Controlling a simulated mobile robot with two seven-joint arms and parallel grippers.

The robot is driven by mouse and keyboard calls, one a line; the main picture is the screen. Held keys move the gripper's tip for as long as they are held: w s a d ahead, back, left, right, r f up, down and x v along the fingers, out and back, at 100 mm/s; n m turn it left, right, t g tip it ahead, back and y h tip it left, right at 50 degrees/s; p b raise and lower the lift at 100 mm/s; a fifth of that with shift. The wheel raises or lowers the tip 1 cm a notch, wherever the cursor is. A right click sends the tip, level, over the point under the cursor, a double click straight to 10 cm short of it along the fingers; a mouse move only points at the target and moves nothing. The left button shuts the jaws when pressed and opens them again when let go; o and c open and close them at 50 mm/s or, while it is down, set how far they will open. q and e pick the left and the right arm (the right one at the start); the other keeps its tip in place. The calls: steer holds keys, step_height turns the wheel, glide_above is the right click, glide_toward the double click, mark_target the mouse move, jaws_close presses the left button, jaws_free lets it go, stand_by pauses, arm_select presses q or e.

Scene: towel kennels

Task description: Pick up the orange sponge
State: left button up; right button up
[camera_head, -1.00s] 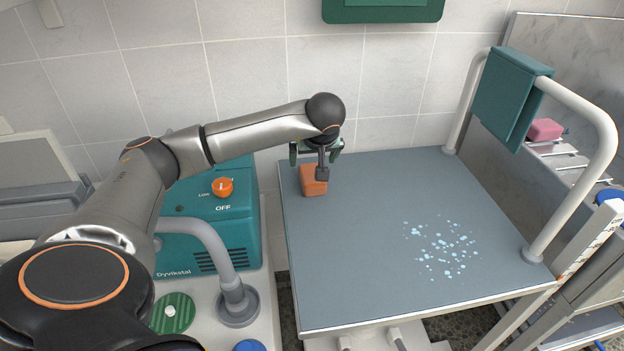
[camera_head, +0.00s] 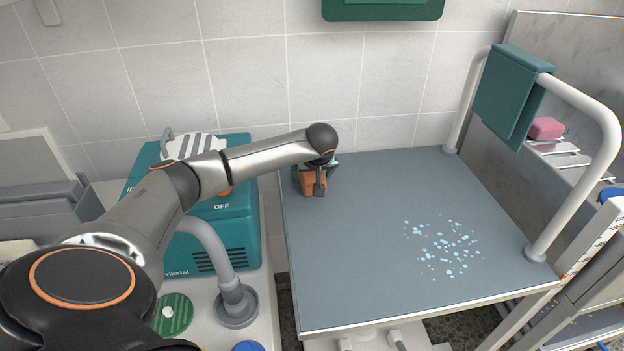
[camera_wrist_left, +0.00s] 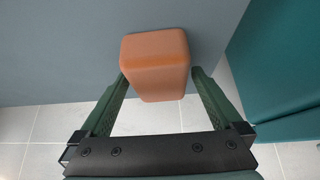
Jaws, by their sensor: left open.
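The orange sponge (camera_head: 313,183) is a small rounded block on the grey tabletop (camera_head: 370,270), near its back left corner. In the wrist view the sponge (camera_wrist_left: 155,62) lies between the ends of the two green fingers, with a finger on each side. My left gripper (camera_head: 315,186) is lowered over the sponge and partly covers it in the head view. The left gripper (camera_wrist_left: 158,85) is open, and a narrow gap shows beside the sponge on the right. My right gripper is in neither view.
A teal machine (camera_head: 230,225) stands left of the table. Pale blue drops (camera_head: 440,248) lie on the tabletop. A tiled wall (camera_head: 240,70) is close behind.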

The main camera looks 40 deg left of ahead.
arm_select(q)
steer(key=c, duration=1.2)
steer(key=shift+r, duration=0.45)
step_height(320, 180, up, 2)
steer(key=shift+r, duration=0.2)
steer(key=d+r, duration=0.3)
steer(key=d+r+p, duration=0.1)
steer(key=r, duration=0.1)
steer(key=shift+s+d+r, duration=0.2)
steer(key=shift+s+d, duration=0.05)
steer(key=shift+s, duration=0.1)
steer(key=d+r, duration=0.1)
steer(key=d, duration=0.2)
steer(key=s+d+r, duration=0.1)
steer(key=d+r, duration=0.1)
steer(key=d, duration=0.1)
steer(key=s+d+r, duration=0.1)
steer(key=d, duration=0.2)
steer(key=shift+s+d+r, duration=0.1)
steer(key=shift+d+r, duration=0.05)
steer(key=shift+r, duration=0.05)
